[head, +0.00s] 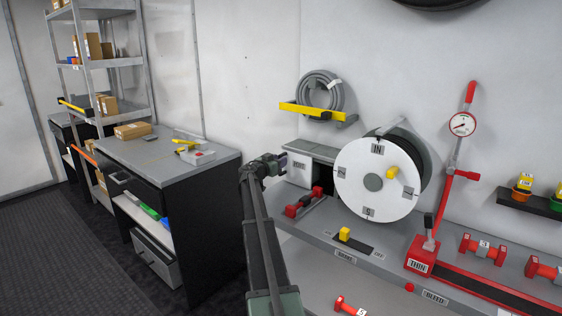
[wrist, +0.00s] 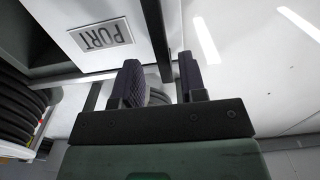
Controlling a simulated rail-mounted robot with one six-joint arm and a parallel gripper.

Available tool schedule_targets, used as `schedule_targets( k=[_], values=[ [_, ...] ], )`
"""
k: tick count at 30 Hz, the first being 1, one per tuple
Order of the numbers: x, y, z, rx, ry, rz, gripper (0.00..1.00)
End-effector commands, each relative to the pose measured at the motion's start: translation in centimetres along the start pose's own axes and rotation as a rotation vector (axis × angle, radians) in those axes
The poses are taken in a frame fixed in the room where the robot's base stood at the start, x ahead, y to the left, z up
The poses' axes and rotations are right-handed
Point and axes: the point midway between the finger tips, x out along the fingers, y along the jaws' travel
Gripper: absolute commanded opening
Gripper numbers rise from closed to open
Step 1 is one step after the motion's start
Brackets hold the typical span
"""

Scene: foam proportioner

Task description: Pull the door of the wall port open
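The wall port has a white door (head: 299,172) with a PORT label, below a grey top at the wall in the head view. In the wrist view the white door (wrist: 70,20) fills the upper left, its PORT label upside down. A dark upright bar (wrist: 155,30) runs beside the door's edge and shows between my fingers; I cannot tell whether it is a handle or the frame. My gripper (head: 280,163) is at the left side of the door. Its two ribbed fingers (wrist: 158,75) are apart, with no clear contact on the bar.
A white reel (head: 374,205) with IN and OUT-type labels stands right of the port. A red-handled piece (head: 304,203) lies on the grey bench in front. A black cabinet (head: 212,215) stands left of my arm. A yellow bracket with a coiled hose (head: 318,92) hangs above.

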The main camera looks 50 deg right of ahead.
Motion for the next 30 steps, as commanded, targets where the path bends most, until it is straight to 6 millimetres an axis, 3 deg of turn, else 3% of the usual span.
schedule_targets(
  k=[3,9,14,26,29,30],
  values=[
    [-3.2,0.2,0.0,0.000,0.000,-0.002,0.38],
    [-7.8,0.2,0.0,0.000,0.000,-0.002,0.38],
    [-9.1,0.1,0.0,0.000,0.000,0.000,0.38],
    [-9.2,0.1,0.0,0.000,-0.001,0.000,0.38],
    [-11.2,0.3,0.0,-0.019,-0.038,-0.003,0.38],
    [-12.9,0.5,0.1,-0.038,-0.073,-0.006,0.38]
  ],
)
